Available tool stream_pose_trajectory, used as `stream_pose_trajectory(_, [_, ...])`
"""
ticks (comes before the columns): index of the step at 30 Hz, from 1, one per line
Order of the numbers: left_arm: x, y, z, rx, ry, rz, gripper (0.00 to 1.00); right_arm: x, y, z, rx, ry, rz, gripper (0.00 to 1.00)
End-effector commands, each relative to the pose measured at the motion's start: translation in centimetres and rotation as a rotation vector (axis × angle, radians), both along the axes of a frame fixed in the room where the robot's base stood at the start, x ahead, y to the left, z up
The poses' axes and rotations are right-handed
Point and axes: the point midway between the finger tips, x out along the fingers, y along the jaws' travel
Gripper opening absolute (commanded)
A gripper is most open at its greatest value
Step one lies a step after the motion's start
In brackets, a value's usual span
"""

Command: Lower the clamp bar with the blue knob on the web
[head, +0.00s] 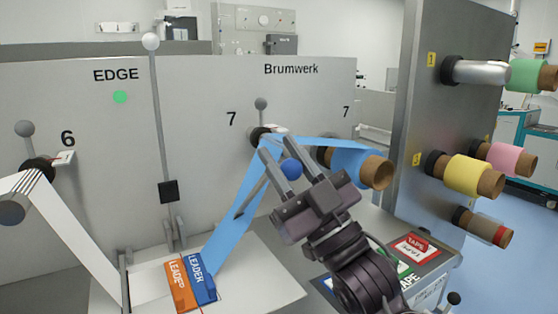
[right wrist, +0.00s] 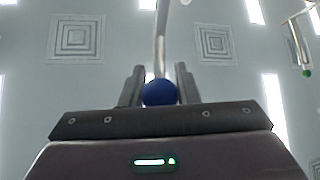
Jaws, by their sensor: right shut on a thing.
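The blue knob (head: 291,169) sits between the fingers of my right gripper (head: 280,152), which is shut on it. In the right wrist view the knob (right wrist: 160,93) is also between the two fingers, with a pale rod (right wrist: 160,45) running away from it. In the head view a thin grey bar (head: 254,196) slants down-left from near the knob, in front of the web; whether it touches the web I cannot tell. The blue web (head: 236,222) runs from the roller at 7 down to the blue LEADER strip (head: 198,279). My left gripper is not in view.
An upright lever with a white ball (head: 150,41) stands on the left. A white web (head: 72,228) comes down from station 6. An orange LEADER strip (head: 178,287) lies beside the blue one. Colored rolls stick out from the grey panel (head: 452,115) at right.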

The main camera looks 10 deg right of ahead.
Motion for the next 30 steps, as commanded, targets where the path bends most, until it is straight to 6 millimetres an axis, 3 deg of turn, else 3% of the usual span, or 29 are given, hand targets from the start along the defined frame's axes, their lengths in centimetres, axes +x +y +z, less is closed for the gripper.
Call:
stream_pose_trajectory(15, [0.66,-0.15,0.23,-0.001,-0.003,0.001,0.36,-0.21,-0.12,-0.18,0.003,-0.007,-0.001,0.00])
stream_pose_trajectory(16, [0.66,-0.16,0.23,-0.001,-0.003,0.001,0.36,-0.20,-0.12,-0.19,0.003,-0.007,-0.001,0.32])
stream_pose_trajectory(20, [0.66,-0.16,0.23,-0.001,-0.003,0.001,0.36,-0.20,-0.11,-0.20,0.003,-0.007,-0.001,0.49])
stream_pose_trajectory(30, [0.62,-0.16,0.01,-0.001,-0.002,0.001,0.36,-0.39,-0.30,-0.67,0.002,-0.004,-0.001,0.50])
